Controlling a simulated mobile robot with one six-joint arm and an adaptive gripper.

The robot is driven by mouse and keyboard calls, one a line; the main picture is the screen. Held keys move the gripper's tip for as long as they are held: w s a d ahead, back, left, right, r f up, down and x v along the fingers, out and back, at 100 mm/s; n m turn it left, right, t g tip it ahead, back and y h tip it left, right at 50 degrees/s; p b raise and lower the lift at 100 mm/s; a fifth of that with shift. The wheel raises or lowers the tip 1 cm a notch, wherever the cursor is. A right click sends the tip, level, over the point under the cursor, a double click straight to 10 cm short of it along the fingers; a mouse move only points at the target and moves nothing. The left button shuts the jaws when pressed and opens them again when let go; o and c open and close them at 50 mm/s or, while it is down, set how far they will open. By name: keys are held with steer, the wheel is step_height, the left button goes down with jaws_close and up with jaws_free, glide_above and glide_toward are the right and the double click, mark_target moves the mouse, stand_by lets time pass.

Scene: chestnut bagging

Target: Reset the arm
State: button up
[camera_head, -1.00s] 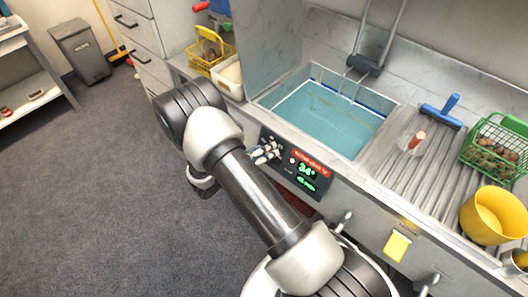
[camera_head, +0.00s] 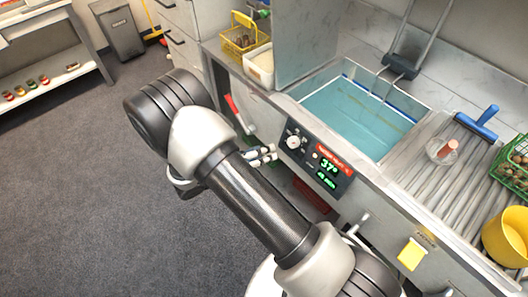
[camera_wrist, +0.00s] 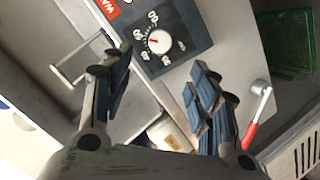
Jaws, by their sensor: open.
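My gripper (camera_wrist: 160,88) is open in the wrist view, its two blue-padded fingers apart with nothing between them. A dark control panel with a white dial (camera_wrist: 160,41) lies beyond the fingertips. In the head view my arm reaches down the front of the counter. Only part of my gripper (camera_head: 262,156) shows there, beside the control panel (camera_head: 318,160); the rest is hidden behind my arm.
A water basin (camera_head: 355,115) is set in the counter. A red-handled lever (camera_wrist: 255,125) is near the right finger. Open floor (camera_head: 80,190) lies left.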

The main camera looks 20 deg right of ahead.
stand_by(0.3)
steer(key=s+d+r+g+y, duration=0.25)
steer(key=s+r, duration=0.25)
steer(key=r, duration=0.4)
steer(key=s+d+r+g+y, duration=0.1)
steer(key=s+r+g+y, duration=0.2)
steer(key=s+r, duration=0.45)
steer(key=s+a+r+n+t+y, duration=0.5)
steer(key=s+r+y, duration=0.3)
steer(key=s+r, duration=0.2)
steer(key=shift+s+a+r+t, duration=0.2)
steer(key=shift+a+r+t, duration=0.35)
steer(key=shift+a, duration=0.35)
steer(key=shift+c, duration=0.5)
